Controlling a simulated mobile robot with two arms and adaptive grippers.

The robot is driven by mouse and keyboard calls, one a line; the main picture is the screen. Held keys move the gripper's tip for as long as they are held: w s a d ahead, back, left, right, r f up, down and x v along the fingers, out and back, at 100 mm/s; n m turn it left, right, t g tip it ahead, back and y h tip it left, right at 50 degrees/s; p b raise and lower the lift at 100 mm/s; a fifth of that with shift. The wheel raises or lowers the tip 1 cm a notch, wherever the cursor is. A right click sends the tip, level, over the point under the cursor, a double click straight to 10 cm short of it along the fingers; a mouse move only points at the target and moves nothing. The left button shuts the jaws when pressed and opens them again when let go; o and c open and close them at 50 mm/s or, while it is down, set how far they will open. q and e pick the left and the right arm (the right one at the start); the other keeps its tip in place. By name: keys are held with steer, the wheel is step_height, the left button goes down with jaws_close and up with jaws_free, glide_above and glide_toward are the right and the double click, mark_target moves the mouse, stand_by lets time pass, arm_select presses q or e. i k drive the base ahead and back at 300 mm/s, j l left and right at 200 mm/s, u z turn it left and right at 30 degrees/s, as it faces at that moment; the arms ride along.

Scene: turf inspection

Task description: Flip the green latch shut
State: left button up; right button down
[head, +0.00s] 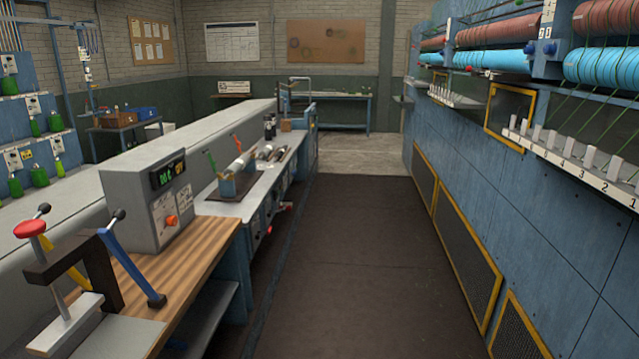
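I cannot make out a green latch for certain. A small, thin green piece (211,161) stands at the back of the bench beside the grey housing, and it is too small to tell whether it is a latch or how it is set. Neither my left nor my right gripper is in view.
A wooden bench (190,262) at left carries a grey control box (150,190) and a dark clamp frame (75,258) with a red knob and a blue lever (133,268). A clear dark aisle (335,260) runs ahead. Blue machine panels (530,215) line the right.

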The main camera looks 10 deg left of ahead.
mark_target(213, 162)
steer(key=i+l, duration=0.1)
steer(key=i, duration=1.7)
steer(key=i+u, duration=0.45)
steer(key=i+l+u, duration=0.15)
steer(key=i+u, duration=0.25)
steer(key=i+l+u, duration=0.2)
steer(key=u, duration=0.25)
steer(key=i+l+u, duration=0.6)
steer(key=u, duration=0.2)
steer(key=i+l+u, duration=0.15)
steer(key=l+u, duration=0.5)
steer(key=i+l, duration=0.05)
steer(key=l, duration=0.05)
